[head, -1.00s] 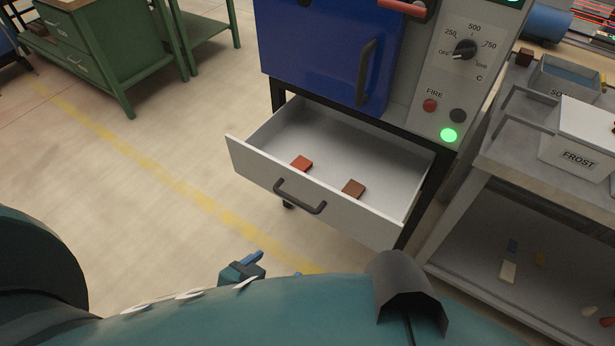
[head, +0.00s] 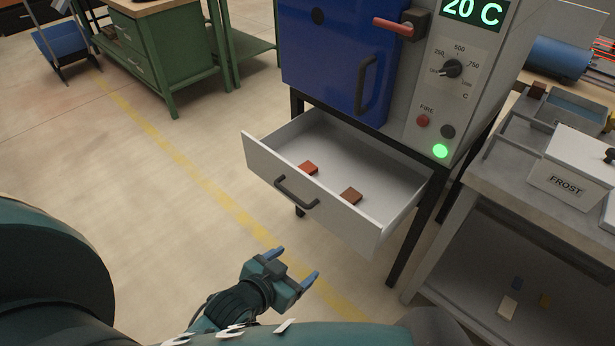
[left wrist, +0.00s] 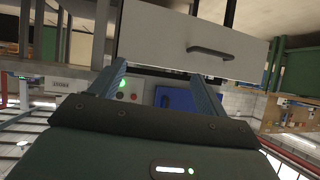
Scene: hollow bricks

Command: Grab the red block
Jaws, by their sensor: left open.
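The red block (head: 308,168) lies flat in the open drawer (head: 330,215), near its left end and close behind the front panel. A brown block (head: 350,196) lies to its right in the same drawer. My left gripper (head: 295,263) is open and empty, outside and below the drawer front. In the left wrist view, the gripper's fingers (left wrist: 160,82) are spread, with the drawer front (left wrist: 185,45) and its handle (left wrist: 210,53) beyond them. The blocks do not show in that view. My right gripper is not in view.
The drawer is under a blue-doored furnace (head: 335,60) with a 20 C display and a lit green lamp (head: 440,151). A grey cart (head: 490,175) with a white FROST box (head: 565,170) stands at right. Open floor lies left of the drawer.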

